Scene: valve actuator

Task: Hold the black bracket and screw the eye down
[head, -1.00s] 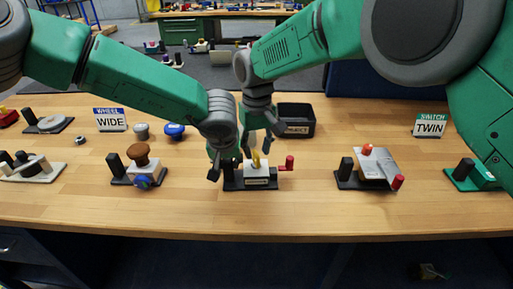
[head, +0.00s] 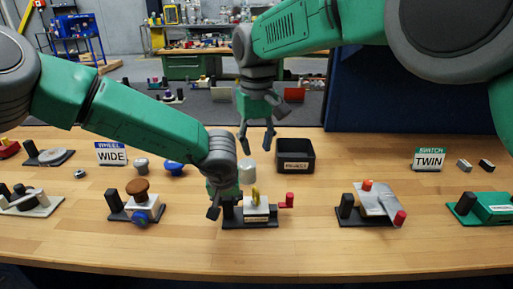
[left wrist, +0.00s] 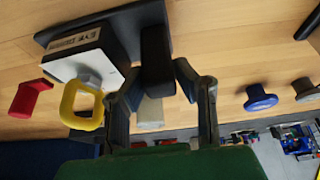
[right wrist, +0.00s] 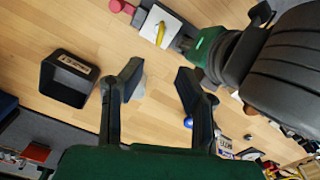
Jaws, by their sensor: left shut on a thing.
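The black bracket (left wrist: 157,60) is an upright post on the dark base (head: 250,223) of the eye fixture. My left gripper (head: 218,205) is shut on it, one finger on each side in the left wrist view (left wrist: 158,88). The yellow eye (head: 255,196) stands upright on the white block (head: 257,212) beside the bracket. It shows as a ring in the left wrist view (left wrist: 82,105). My right gripper (head: 257,140) is open and empty, above and behind the eye. The right wrist view shows its fingers (right wrist: 160,82) wide apart.
A pale grey cylinder (head: 247,171) stands behind the fixture. A black tray (head: 295,157) is at the back right. A brown-knobbed fixture (head: 137,205) stands left and a red-tipped switch fixture (head: 372,205) right.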

